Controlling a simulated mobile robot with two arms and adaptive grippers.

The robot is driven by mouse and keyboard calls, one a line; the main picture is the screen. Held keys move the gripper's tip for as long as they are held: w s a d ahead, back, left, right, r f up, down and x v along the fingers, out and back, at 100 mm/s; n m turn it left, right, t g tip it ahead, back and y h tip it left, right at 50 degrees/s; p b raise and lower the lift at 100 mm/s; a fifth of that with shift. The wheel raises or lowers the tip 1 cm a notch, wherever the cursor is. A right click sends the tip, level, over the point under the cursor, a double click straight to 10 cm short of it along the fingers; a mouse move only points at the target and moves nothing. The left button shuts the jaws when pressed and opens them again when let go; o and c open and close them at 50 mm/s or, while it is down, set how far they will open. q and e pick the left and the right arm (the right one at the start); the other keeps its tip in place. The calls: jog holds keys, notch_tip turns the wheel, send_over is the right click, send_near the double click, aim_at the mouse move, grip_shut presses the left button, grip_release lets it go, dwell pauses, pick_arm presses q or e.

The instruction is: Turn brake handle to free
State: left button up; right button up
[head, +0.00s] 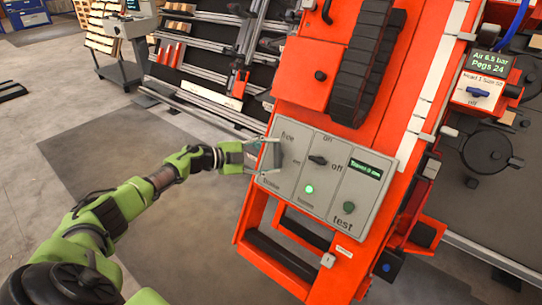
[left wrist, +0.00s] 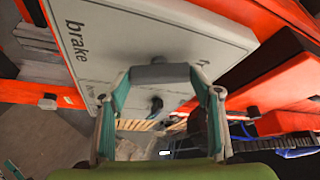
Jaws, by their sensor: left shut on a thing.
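The grey control panel (head: 325,185) is on the orange machine, with "free" at the top of its left section and "brake" at the bottom. My left gripper (head: 268,155) is at that left section, between the two words. In the left wrist view, my left gripper (left wrist: 161,78) is shut on the grey brake handle (left wrist: 160,73), a bar between its fingertips in front of the panel (left wrist: 150,30). The fingers partly cover the handle in the head view, and I cannot tell which mark it points at. My right gripper is in neither view.
The panel also has a black on/off knob (head: 317,160), a lit green lamp (head: 309,189), a green test button (head: 349,207) and a small display (head: 365,170). A black cable chain (head: 366,60) runs above.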

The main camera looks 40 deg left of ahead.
pick_arm(q)
jog(key=m, duration=0.1)
jog(key=m+g, duration=0.1)
jog(key=shift+r+m+p, duration=0.2)
jog(key=shift+m+p, duration=0.1)
jog(key=shift+p, duration=0.05)
jog(key=shift+m+g+p, duration=0.4)
jog(key=shift+m+g, duration=0.2)
jog(key=shift+m, duration=0.5)
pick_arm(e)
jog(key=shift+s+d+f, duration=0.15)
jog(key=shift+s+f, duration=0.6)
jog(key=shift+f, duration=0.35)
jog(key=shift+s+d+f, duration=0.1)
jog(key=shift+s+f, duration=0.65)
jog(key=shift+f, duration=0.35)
pick_arm(q)
jog(key=shift+f, duration=0.1)
jog(key=o, duration=1.1)
jog(key=shift+w, duration=0.1)
jog(key=shift+s+a, duration=0.3)
jog(key=shift+s, duration=0.05)
jog(key=v, duration=1.1)
jog(key=shift+r, duration=0.3)
